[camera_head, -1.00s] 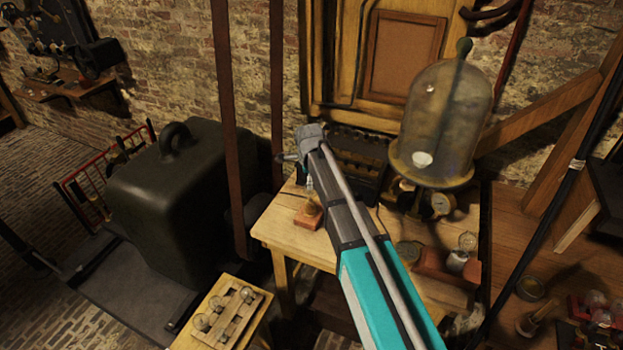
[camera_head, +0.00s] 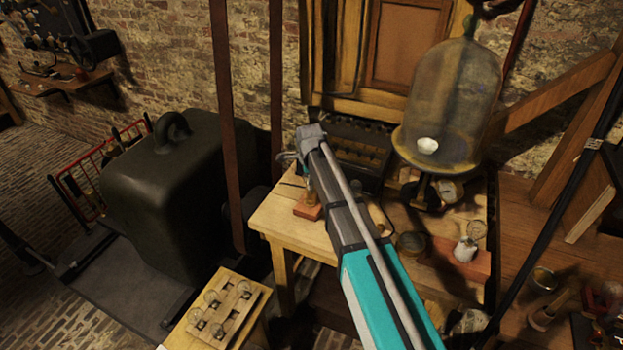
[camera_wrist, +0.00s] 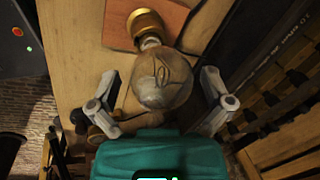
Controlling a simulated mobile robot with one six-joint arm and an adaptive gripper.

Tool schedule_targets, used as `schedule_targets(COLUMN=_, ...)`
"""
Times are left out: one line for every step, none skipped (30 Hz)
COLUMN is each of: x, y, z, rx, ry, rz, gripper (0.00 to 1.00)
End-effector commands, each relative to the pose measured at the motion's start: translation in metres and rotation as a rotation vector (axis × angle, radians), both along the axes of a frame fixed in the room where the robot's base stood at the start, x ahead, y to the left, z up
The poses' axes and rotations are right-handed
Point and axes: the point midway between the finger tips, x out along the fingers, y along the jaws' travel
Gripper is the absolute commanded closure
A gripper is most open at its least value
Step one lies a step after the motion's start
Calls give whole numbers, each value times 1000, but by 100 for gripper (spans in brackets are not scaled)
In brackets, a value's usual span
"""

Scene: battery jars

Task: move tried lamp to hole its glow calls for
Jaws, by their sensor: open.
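A clear round lamp (camera_wrist: 163,82) with a visible filament stands in a brass socket (camera_wrist: 146,24) on a reddish block (camera_wrist: 180,18). In the wrist view my gripper (camera_wrist: 160,78) is open, with one finger on each side of the glass bulb. I cannot tell whether the fingers touch it. No clear glow shows in the bulb. In the head view my gripper (camera_head: 298,162) is above the small reddish block (camera_head: 308,207) on the wooden table (camera_head: 290,232). My arm hides part of the lamp there. A wooden holder (camera_head: 240,312) with several bulbs in it sits at lower left.
A large glass bell jar (camera_head: 452,100) stands right of my arm. A dark slotted box (camera_head: 360,160) is behind it on the table. A bulky dark case (camera_head: 180,210) fills the left.

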Motion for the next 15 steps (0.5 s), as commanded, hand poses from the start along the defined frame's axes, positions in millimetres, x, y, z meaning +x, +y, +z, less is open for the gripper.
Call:
schedule_targets(x=1, y=0, z=-3, rx=0, ry=0, rz=0, gripper=0)
schedule_targets(x=1, y=0, z=-4, rx=0, ry=0, rz=0, gripper=0)
schedule_targets(x=1, y=0, z=-4, rx=0, ry=0, rz=0, gripper=0)
schedule_targets(x=1, y=0, z=-5, rx=0, ry=0, rz=0, gripper=0)
schedule_targets(x=1, y=0, z=-5, rx=0, ry=0, rz=0, gripper=0)
schedule_targets(x=1, y=0, z=-5, rx=0, ry=0, rz=0, gripper=0)
schedule_targets(x=1, y=0, z=-5, rx=0, ry=0, rz=0, gripper=0)
schedule_targets(x=1, y=0, z=-5, rx=0, ry=0, rz=0, gripper=0)
schedule_targets(x=1, y=0, z=-5, rx=0, ry=0, rz=-1, gripper=0)
schedule_targets(x=1, y=0, z=-5, rx=0, ry=0, rz=-1, gripper=0)
schedule_targets(x=1, y=0, z=-5, rx=0, ry=0, rz=-1, gripper=0)
schedule_targets(x=1, y=-1, z=-5, rx=0, ry=0, rz=-1, gripper=0)
schedule_targets(x=1, y=-1, z=-5, rx=0, ry=0, rz=-1, gripper=0)
schedule_targets(x=1, y=-1, z=-5, rx=0, ry=0, rz=-1, gripper=0)
schedule_targets(x=1, y=-1, z=-5, rx=0, ry=0, rz=-1, gripper=4)
